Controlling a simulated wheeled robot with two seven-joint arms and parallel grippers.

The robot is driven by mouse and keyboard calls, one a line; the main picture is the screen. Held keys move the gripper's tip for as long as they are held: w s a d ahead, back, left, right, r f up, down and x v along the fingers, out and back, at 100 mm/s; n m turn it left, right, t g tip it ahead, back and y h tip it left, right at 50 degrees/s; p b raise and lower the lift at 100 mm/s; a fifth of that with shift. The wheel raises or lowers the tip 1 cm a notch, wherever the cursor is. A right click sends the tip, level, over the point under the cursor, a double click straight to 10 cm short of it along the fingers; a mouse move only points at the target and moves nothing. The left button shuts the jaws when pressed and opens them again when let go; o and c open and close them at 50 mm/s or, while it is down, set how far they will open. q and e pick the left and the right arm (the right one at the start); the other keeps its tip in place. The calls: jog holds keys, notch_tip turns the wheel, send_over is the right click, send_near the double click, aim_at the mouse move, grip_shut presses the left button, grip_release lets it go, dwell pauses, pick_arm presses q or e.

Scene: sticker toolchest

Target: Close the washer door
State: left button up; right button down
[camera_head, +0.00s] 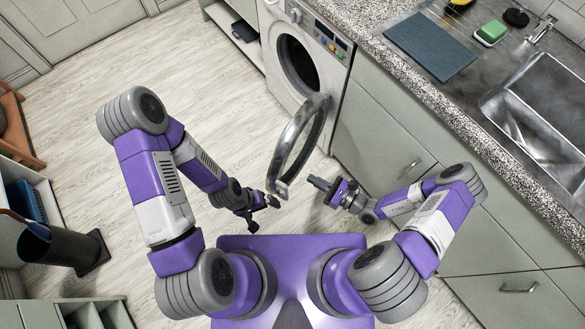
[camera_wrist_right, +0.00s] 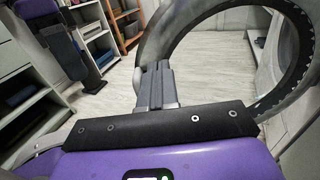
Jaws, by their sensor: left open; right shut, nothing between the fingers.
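The white washer (camera_head: 318,52) stands under the counter, with its dark round drum opening (camera_head: 298,66) facing the floor area. Its round grey door (camera_head: 292,136) is swung wide open, sticking out toward me. My right gripper (camera_head: 312,181) is shut and empty, close to the right side of the door's near edge. In the right wrist view the shut fingers (camera_wrist_right: 154,84) show in front of the door ring (camera_wrist_right: 190,28); I cannot tell if they touch it. My left gripper (camera_head: 264,206) is open and empty, a little left of the door's near end.
Grey cabinets (camera_head: 380,135) run right of the washer under a speckled counter with a sink (camera_head: 545,100). Shelves (camera_head: 30,190) and a dark cylindrical bin (camera_head: 62,250) stand at the left. The wooden floor (camera_head: 190,60) left of the door is clear.

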aim_at(284, 164)
jog(key=b+x, duration=0.2)
jog(key=x, duration=0.6)
jog(key=shift+s+f, duration=0.1)
jog(key=shift+w+a, duration=0.3)
jog(key=shift+a, duration=0.15)
